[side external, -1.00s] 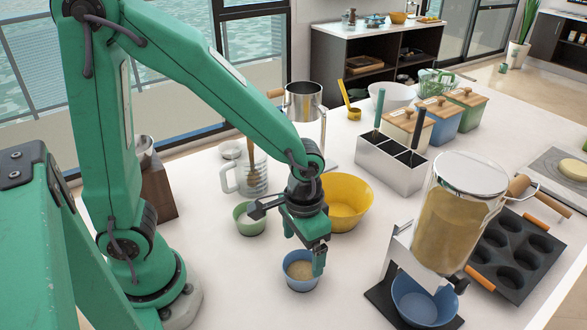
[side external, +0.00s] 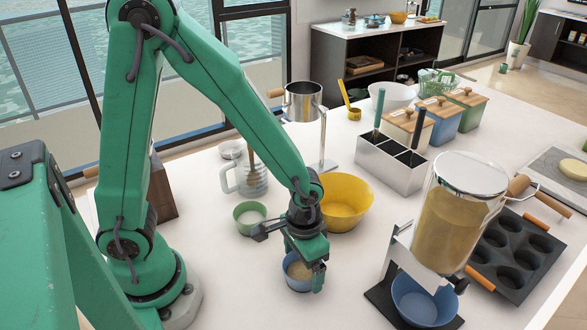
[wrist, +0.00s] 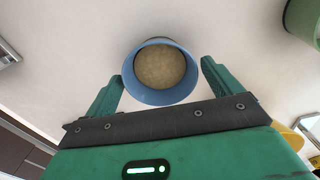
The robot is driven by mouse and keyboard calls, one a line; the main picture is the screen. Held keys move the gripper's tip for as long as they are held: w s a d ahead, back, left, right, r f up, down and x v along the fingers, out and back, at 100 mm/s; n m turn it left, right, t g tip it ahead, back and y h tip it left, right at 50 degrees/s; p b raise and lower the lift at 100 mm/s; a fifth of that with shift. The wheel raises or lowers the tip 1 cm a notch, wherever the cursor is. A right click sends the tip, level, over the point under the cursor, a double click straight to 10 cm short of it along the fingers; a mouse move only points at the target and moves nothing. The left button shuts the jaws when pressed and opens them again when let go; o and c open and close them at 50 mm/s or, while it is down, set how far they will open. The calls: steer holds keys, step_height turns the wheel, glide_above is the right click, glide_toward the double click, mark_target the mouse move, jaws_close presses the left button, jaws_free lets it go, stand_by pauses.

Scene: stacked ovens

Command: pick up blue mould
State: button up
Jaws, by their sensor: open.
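The blue mould (side external: 296,285) is a small round blue cup with a grainy tan filling, standing upright on the white counter. My gripper (side external: 308,268) is open and low over it, hiding part of its rim in the side view. In the wrist view, the blue mould (wrist: 160,68) lies between the two green fingers of my gripper (wrist: 162,85), one on each side. A gap shows between each finger and the cup there, and nothing is held.
A green cup (side external: 249,222) and a yellow bowl (side external: 350,207) stand close behind. A dispenser (side external: 446,225) over a larger blue bowl (side external: 425,307) stands to the right, beside a dark muffin tray (side external: 518,262). The counter in front of the mould is clear.

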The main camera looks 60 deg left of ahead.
steer(key=shift+f, duration=0.55)
steer(key=c, duration=1.1)
